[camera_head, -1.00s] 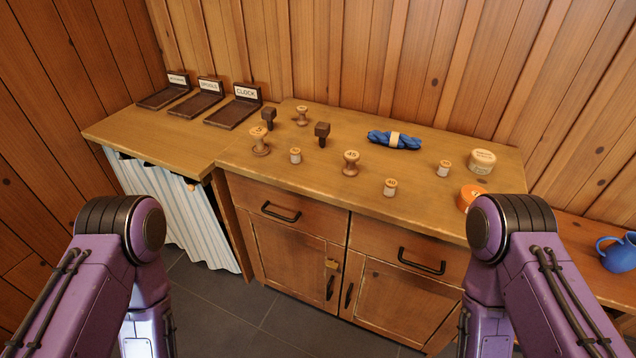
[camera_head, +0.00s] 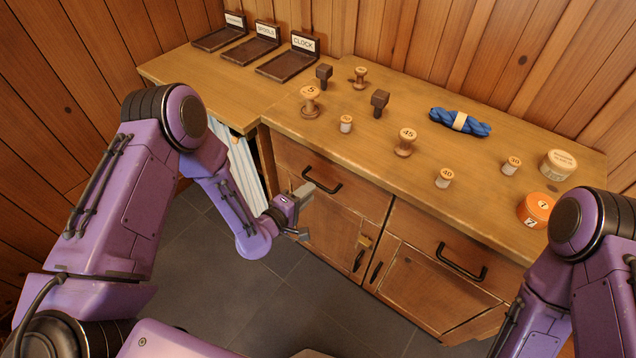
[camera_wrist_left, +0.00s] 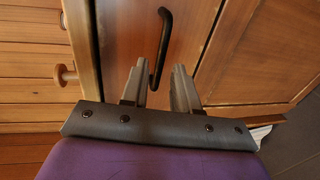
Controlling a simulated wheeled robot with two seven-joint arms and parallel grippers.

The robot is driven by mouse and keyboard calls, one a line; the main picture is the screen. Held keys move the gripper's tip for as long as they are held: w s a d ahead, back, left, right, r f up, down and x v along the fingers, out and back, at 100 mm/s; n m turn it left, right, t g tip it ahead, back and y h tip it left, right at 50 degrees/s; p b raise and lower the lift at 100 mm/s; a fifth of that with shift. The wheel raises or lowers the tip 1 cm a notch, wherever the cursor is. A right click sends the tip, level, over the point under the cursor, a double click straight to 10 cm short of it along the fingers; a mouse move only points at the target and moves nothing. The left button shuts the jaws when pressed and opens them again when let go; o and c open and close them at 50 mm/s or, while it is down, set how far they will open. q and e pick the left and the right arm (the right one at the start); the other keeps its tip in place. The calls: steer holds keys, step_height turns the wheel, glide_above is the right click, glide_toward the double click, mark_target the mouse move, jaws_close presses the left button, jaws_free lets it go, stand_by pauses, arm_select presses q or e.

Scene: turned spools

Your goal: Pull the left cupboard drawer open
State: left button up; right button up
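The left cupboard drawer (camera_head: 357,196) has a plain wooden front with a black bar handle (camera_head: 322,181). The drawer front sits flush and shut. My left gripper (camera_head: 302,214) is in front of the cupboard, just below and left of that handle in the head view. Its two fingers are apart with nothing between them. In the left wrist view the handle (camera_wrist_left: 162,48) lies ahead of the open fingers (camera_wrist_left: 160,85), closer to the left finger; I cannot tell whether they touch. My right gripper is out of view; only part of my right arm shows.
The right drawer (camera_head: 445,245) and the cupboard doors below are shut. Spools, stamps, blue rope (camera_head: 460,122) and an orange tin (camera_head: 535,209) stand on the worktop (camera_head: 450,200). A striped curtain (camera_head: 240,160) hangs left of the cupboard. The floor in front is clear.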

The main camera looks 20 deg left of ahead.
mark_target(318, 184)
arm_select(q)
steer(key=x, duration=0.6)
steer(key=shift+s, duration=0.1)
jaws_close()
